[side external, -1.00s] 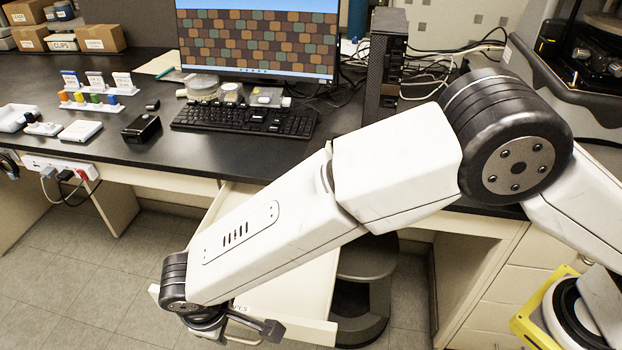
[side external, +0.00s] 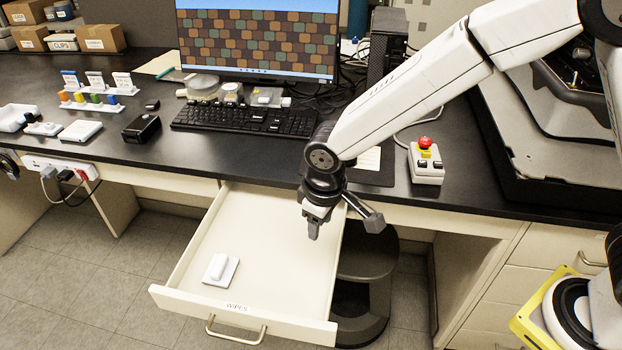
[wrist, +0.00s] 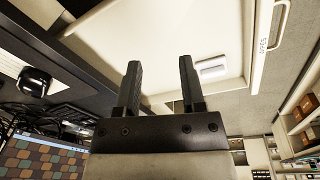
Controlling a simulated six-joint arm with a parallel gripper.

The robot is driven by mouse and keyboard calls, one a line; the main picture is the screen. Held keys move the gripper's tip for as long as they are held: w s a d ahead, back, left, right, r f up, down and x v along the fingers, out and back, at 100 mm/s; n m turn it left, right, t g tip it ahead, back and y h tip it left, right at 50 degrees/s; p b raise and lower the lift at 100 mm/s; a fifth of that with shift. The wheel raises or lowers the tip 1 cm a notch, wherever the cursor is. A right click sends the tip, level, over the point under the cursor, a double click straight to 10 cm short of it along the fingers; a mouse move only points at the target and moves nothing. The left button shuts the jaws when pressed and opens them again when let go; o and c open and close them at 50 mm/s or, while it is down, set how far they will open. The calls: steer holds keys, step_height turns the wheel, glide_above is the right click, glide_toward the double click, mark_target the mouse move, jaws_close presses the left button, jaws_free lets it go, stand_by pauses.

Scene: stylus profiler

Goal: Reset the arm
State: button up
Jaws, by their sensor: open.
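My gripper (side external: 314,226) hangs above the right side of the open drawer, with the drawer's floor in view beneath it. In the wrist view my gripper (wrist: 160,88) shows two dark fingers spread apart with nothing between them. The drawer (side external: 183,296) is pulled out from under the desk and has a WIPES label on its front. A small white item (side external: 217,269) lies in the drawer near its front left; it also shows in the wrist view (wrist: 212,68), apart from the fingers.
A keyboard (side external: 246,120) and monitor (side external: 258,40) stand on the desk behind the drawer. A control box with a red button (side external: 426,164) sits right of my gripper. A large instrument (side external: 560,150) fills the right. A dark stool (side external: 372,270) stands beside the drawer.

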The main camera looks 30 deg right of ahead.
steer(key=s+d+m, duration=0.1)
steer(key=s+d, duration=0.2)
steer(key=d, duration=0.3)
steer(key=s+d+r+m, duration=0.1)
steer(key=s+d+m, duration=0.1)
steer(key=s+d, duration=0.2)
steer(key=s+d+r+m+t, duration=0.1)
steer(key=s+d+m, duration=0.1)
steer(key=d, duration=0.8)
steer(key=shift+s, duration=0.9)
